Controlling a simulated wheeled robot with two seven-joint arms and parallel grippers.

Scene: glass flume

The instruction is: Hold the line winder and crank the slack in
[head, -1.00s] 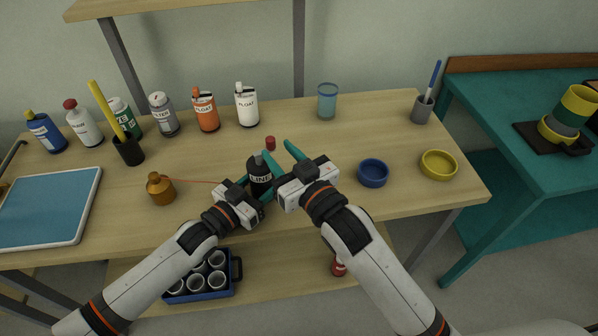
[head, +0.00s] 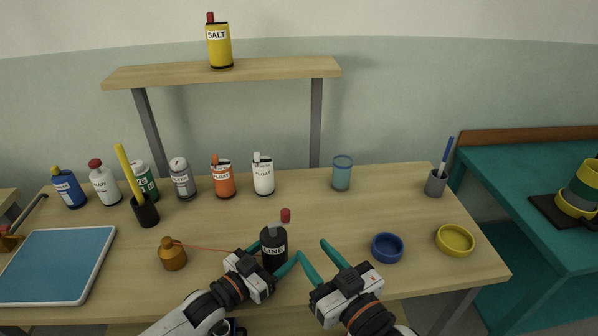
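The line winder (head: 273,243) is a black bottle-like body marked LINE, upright near the front of the table, with a red knob (head: 285,215) on top at the right. A thin reddish line runs from it to a brown-orange spool (head: 173,254) on the left. My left gripper (head: 281,259) is at the winder's lower front, with one teal finger along its right side. My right gripper (head: 311,250) is open and empty, right of the winder and apart from the knob.
Several bottles, including an orange one (head: 222,178) and a white one (head: 263,175), line the back. A blue cup (head: 342,174) stands behind. A blue bowl (head: 387,247) and yellow bowl (head: 455,240) sit right. A blue-topped tray (head: 58,265) lies left.

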